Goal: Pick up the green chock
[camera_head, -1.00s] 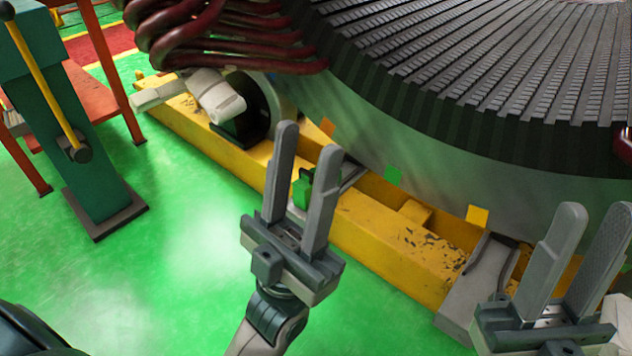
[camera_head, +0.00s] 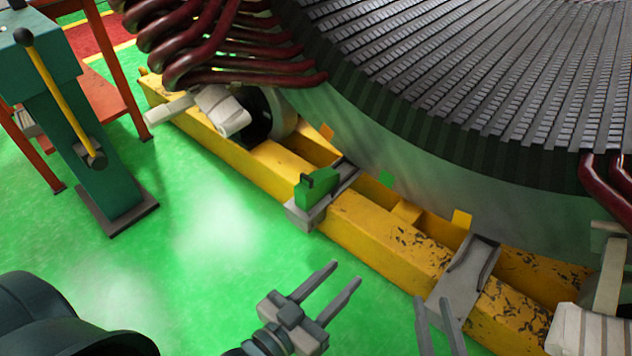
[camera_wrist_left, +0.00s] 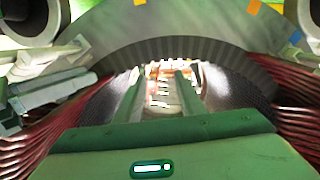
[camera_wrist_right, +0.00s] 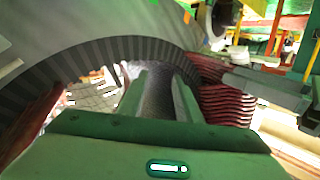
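The green chock (camera_head: 316,190) sits upright on a grey bracket (camera_head: 301,217) on the yellow beam, beside the big stator ring (camera_head: 440,165). My left gripper (camera_head: 345,272) is open and empty, below and slightly right of the chock in the head view, apart from it. My right gripper (camera_head: 434,304) is at the bottom edge, right of the left one, with its two fingers apart and nothing between them. The wrist views show the open fingers of the left gripper (camera_wrist_left: 159,92) and the right gripper (camera_wrist_right: 161,90) facing the ring; I cannot make out the chock there.
The yellow beam (camera_head: 380,240) runs diagonally under the ring. A second grey bracket (camera_head: 458,280) sits further right. A green post (camera_head: 95,165) with a yellow lever stands at left. Dark red coils (camera_head: 215,45) overhang the back. The green floor (camera_head: 200,250) is open at lower left.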

